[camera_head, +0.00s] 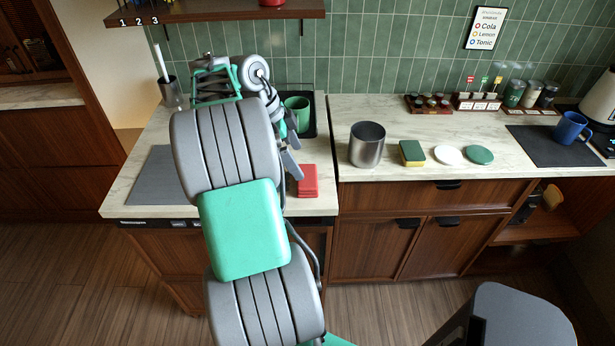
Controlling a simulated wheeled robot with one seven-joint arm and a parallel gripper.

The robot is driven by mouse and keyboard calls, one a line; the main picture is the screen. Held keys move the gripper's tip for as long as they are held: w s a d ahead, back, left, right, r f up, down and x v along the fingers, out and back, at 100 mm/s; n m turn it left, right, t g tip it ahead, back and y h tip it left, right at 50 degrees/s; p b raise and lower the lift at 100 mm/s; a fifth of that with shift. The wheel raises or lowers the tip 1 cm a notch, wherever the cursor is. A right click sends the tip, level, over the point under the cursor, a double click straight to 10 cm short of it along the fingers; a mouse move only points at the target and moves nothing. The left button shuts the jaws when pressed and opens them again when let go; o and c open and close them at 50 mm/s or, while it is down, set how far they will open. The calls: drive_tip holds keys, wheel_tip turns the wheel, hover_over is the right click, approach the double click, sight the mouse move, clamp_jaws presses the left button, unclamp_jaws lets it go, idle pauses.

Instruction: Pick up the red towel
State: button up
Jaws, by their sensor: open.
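The red towel (308,181) lies folded on the light countertop, near its front edge, to the right of my arm. My gripper (293,158) is above the counter, a little behind and left of the towel in the picture. Its grey fingers are apart and hold nothing that I can see. The fingertips look close to the towel, but I cannot tell the exact height or whether they touch it. My arm covers part of the counter to the left of the towel.
A green cup (298,108) stands in a dark tray behind my gripper. A steel pot (367,145), a green-topped sponge (412,153) and two small discs (464,155) are to the right. A grey mat (155,178) lies left. A shelf (215,13) hangs above.

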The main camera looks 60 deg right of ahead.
sight(307, 175)
drive_tip(key=shift+o, duration=0.4)
drive_tip(key=shift+m, duration=0.3)
drive_tip(key=x, duration=0.8)
drive_tip(key=shift+s+r, duration=0.1)
drive_tip(key=shift+s, duration=0.1)
drive_tip(key=c, duration=1.1)
